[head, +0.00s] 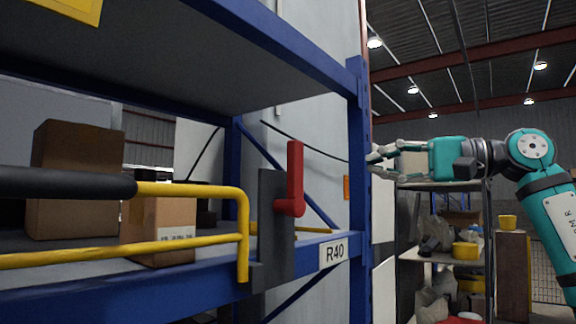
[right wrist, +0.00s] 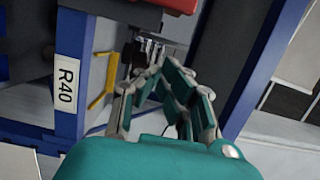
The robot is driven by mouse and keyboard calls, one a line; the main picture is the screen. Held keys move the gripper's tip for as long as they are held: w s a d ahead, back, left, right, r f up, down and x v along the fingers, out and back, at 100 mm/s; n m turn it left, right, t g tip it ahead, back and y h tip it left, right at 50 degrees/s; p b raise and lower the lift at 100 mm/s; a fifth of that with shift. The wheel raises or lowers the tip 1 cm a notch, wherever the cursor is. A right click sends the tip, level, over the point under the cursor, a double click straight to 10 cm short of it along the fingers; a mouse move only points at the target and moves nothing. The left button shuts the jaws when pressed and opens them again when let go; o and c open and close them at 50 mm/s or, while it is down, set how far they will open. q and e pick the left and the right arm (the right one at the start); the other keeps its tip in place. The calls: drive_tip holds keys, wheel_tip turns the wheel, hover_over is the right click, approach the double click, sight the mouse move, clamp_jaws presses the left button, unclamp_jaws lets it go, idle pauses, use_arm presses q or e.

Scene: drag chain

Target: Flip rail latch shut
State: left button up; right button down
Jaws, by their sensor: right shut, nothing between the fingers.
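The red latch (head: 295,180) stands upright on a dark grey bracket (head: 272,225) at the front of the blue shelf beam. In the right wrist view a red part, likely the latch (right wrist: 178,4), shows at the top edge. The yellow rail (head: 243,215) runs from the left, and its end comes down beside the bracket. My right gripper (head: 374,160) is shut and empty, right of the latch by the blue upright and apart from the latch. In the right wrist view its fingers (right wrist: 160,68) come together. My left gripper is not in view.
The blue upright (head: 358,200) stands between the latch and my right arm. The R40 label (head: 333,252) is on the beam (head: 200,285). Cardboard boxes (head: 78,180) sit on the shelf behind the rail. A rack with yellow bins (head: 465,250) stands at the right.

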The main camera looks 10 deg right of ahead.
sight(289, 179)
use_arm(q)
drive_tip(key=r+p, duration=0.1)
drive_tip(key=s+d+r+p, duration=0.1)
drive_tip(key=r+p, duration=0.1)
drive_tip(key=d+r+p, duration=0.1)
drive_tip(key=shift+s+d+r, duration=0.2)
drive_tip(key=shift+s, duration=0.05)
use_arm(e)
drive_tip(key=w+a, duration=0.2)
drive_tip(key=a, duration=0.8)
drive_tip(key=shift+w, duration=0.35)
drive_tip(key=shift+w, duration=0.1)
